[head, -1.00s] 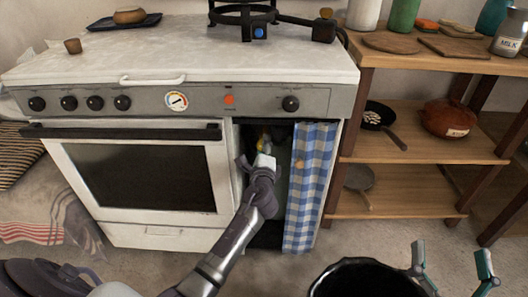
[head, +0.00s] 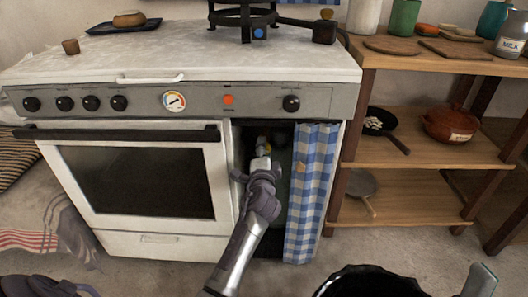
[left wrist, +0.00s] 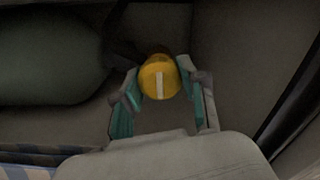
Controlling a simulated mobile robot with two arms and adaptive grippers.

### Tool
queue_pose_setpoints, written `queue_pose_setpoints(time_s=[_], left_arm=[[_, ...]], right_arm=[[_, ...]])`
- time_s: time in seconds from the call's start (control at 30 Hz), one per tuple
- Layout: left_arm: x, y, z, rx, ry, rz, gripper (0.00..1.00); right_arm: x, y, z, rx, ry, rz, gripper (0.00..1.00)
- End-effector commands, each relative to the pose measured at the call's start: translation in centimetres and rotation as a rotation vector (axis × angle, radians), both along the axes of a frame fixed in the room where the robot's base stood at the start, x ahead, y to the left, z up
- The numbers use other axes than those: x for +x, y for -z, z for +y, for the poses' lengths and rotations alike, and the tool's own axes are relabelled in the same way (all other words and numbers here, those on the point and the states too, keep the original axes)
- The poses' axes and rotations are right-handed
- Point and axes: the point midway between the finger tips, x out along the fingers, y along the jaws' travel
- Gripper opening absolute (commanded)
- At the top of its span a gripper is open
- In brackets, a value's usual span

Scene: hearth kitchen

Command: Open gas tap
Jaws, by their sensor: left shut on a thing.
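The gas tap is a yellow round knob with a white mark, between my fingertips in the left wrist view (left wrist: 158,77). The white mark runs upright in that view. In the head view my left gripper (head: 262,158) reaches into the open compartment right of the oven and hides most of the tap. Its teal-padded fingers sit on both sides of the knob, shut on it. A dark rounded gas cylinder (left wrist: 50,70) lies left of the tap in the wrist view. One teal fingertip of my right gripper (head: 481,279) shows at the bottom right; the rest is out of frame.
A blue checked curtain (head: 308,195) hangs at the compartment's right side. The white stove (head: 180,65) with its oven door stands left. A wooden shelf (head: 420,150) with pans and a red pot (head: 450,122) stands right.

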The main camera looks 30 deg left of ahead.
Motion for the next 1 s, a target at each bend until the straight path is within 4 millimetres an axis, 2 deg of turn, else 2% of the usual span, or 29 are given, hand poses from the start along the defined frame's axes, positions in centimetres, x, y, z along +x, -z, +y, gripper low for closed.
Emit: queue_pose_setpoints(time_s=[0.43, 0.47, 0.6, 0.87, 1.0], left_arm=[[-0.05, 0.25, -0.03, -0.013, -0.001, 0.000, 0.07], [-0.05, 0.25, -0.03, -0.013, -0.001, 0.000, 0.47], [-0.03, 0.18, -0.03, -0.012, 0.000, -0.001, 0.67], [-0.04, 0.07, -0.02, -0.010, 0.000, -0.002, 0.67], [-0.74, 0.11, -0.39, -0.010, 0.001, -0.003, 0.67]], right_arm=[[-0.17, -0.05, -0.03, 0.003, 0.000, -0.010, 0.95], [-0.17, -0.05, -0.03, 0.003, 0.000, -0.010, 0.95], [-0.18, -0.06, -0.05, 0.003, 0.000, -0.011, 0.95], [-0.14, -0.03, -0.02, 0.003, -0.001, -0.008, 0.95], [-0.12, 0.00, 0.00, 0.004, -0.001, -0.006, 0.95]])
